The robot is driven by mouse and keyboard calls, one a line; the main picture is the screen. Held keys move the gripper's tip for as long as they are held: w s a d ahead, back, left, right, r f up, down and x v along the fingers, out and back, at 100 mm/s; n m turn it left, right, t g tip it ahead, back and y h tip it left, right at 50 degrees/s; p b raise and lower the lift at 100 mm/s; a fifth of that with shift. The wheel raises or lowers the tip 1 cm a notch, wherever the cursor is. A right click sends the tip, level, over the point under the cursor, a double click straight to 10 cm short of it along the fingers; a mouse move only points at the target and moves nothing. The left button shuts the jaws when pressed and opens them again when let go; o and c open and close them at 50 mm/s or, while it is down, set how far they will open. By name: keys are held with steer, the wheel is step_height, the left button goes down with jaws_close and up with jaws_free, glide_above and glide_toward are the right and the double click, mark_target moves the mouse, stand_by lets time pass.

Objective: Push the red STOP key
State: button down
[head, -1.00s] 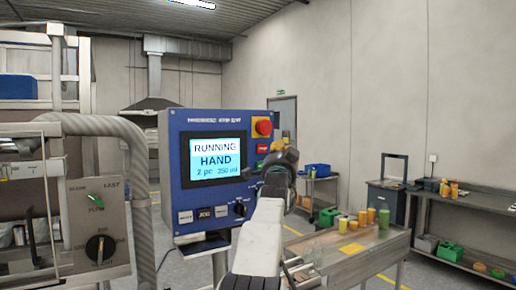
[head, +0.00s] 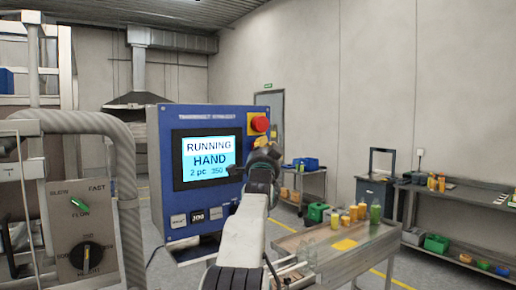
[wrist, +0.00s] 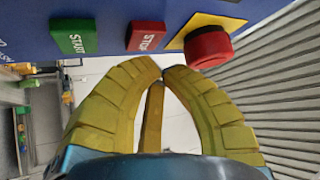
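The red STOP key (wrist: 147,36) is on the blue control panel (head: 165,120), between the green START key (wrist: 73,37) and the red mushroom button (wrist: 208,46) on its yellow plate. My gripper (wrist: 161,72) shows yellow fingers with their tips together and nothing between them. In the wrist view the tips are just below the STOP key, with a small gap in the picture; I cannot tell the depth. In the head view my gripper (head: 266,158) is before the panel's right edge and hides most of the STOP key. The screen (head: 208,159) reads RUNNING, HAND.
The red mushroom button sits close beside the STOP key. A ribbed hose (head: 125,180) and a knob box (head: 85,235) stand left of the panel. A bench (head: 335,255) with several jars is on the right.

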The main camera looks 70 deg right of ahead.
steer(key=shift+w+d+p, duration=0.4)
steer(key=shift+w+d, duration=0.15)
steer(key=shift+w, duration=0.15)
stand_by(2.3)
steer(key=shift+s+a, duration=0.1)
stand_by(0.3)
steer(key=shift+s+a+b, duration=0.45)
steer(key=shift+s+b, duration=0.05)
steer(key=shift+b, duration=0.4)
stand_by(0.6)
